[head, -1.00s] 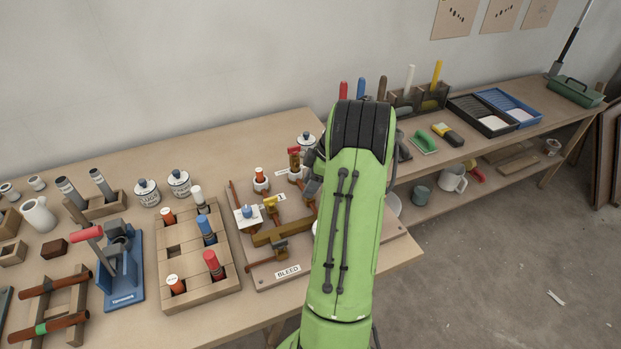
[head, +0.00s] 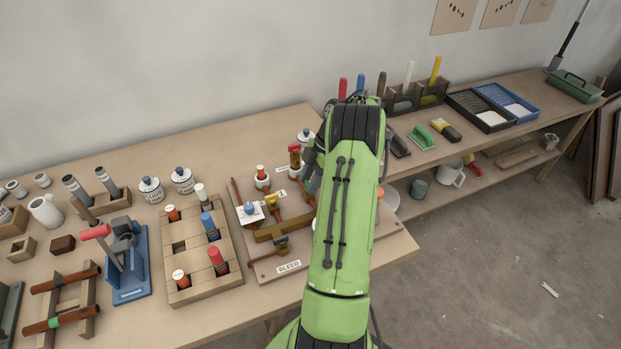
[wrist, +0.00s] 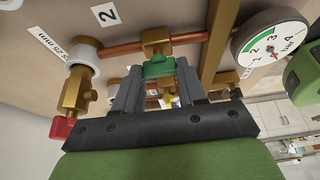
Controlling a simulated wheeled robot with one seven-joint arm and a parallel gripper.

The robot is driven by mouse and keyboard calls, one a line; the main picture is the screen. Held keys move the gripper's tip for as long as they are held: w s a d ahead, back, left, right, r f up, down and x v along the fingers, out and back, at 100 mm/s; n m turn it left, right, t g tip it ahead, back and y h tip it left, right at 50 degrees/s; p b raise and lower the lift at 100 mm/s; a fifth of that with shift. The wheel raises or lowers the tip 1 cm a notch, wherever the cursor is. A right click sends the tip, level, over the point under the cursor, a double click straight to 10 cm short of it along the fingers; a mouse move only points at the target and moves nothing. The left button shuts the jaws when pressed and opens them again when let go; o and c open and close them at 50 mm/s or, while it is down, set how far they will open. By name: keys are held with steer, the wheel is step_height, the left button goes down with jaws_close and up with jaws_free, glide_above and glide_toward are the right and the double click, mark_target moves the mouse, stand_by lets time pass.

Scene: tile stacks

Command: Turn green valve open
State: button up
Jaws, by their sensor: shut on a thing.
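The green valve handle (wrist: 158,68) shows in the wrist view, on a brass valve body (wrist: 156,42) in a copper pipe line. My gripper (wrist: 160,82) has its two grey fingers on either side of the green handle and is shut on it. In the head view my green arm hides the green valve, and only a dark part of my gripper shows beside the board.
A white gauge (wrist: 271,43) stands right of the valve in the wrist view. A brass valve with a red handle (wrist: 62,128) is at the left. In the head view, the pipe board with the BLEED label (head: 289,267) lies beside a wooden block of coloured pegs (head: 190,296).

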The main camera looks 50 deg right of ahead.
steer(key=o, duration=1.1)
steer(key=shift+c, duration=0.2)
steer(key=p+v, duration=0.8)
steer(key=v, duration=0.7)
steer(key=shift+d+r, duration=0.15)
steer(key=shift+r, duration=0.2)
steer(key=shift+s, duration=0.1)
